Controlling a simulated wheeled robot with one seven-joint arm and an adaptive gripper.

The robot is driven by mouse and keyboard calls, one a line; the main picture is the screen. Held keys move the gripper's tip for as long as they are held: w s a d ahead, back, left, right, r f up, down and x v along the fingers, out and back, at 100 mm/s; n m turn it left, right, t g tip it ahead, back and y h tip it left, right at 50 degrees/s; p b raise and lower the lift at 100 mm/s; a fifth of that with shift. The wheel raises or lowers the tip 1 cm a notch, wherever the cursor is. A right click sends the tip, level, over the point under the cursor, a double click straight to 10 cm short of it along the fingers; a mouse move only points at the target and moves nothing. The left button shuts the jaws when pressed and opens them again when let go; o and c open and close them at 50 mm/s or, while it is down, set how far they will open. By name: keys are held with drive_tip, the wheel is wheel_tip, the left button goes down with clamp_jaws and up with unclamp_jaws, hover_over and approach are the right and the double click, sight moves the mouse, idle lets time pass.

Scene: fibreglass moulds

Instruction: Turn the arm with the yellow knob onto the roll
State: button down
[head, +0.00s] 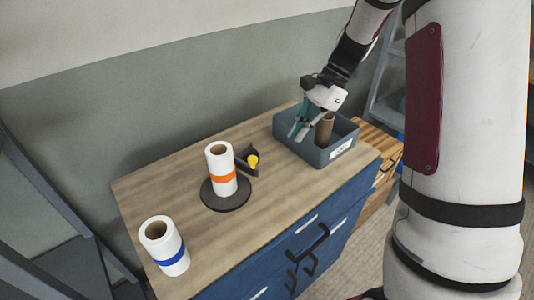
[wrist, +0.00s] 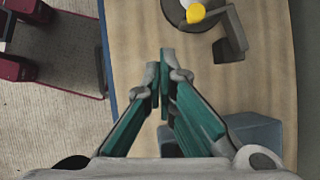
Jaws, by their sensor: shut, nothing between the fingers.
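A white roll with an orange band (head: 221,170) stands upright on a dark round base (head: 228,202). Right behind it is a dark arm with a yellow knob (head: 252,160); I cannot tell whether it touches the roll. In the wrist view the dark arm (wrist: 230,38) and its yellow knob (wrist: 195,13) show at the top, beside the edge of the round base (wrist: 172,14). My gripper (head: 296,134) is shut and empty, pointing down at the left side of a blue-grey bin, to the right of the arm. Its fingertips (wrist: 166,58) point towards the knob in the wrist view, apart from it.
The blue-grey bin (head: 322,158) holds a brown cardboard tube (head: 324,129) at the right of the wooden top (head: 150,190). A white roll with a blue band (head: 165,246) stands at the front left.

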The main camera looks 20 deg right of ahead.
drive_tip(key=w+a+f+m+t+y+p, duration=0.1)
drive_tip(key=w+a+f+m+t+y, duration=0.1)
drive_tip(key=a+f+m, duration=0.2)
drive_tip(key=shift+a+f+m+p, duration=0.4)
drive_tip(key=shift+a+f, duration=1)
drive_tip(key=shift+f, duration=0.6)
drive_tip(key=a, duration=0.2)
drive_tip(key=a+m, duration=0.1)
drive_tip(key=shift+s+a+t, duration=0.25)
drive_tip(key=shift+s+t, duration=0.1)
drive_tip(key=shift+t, duration=0.05)
drive_tip(key=shift+d, duration=0.1)
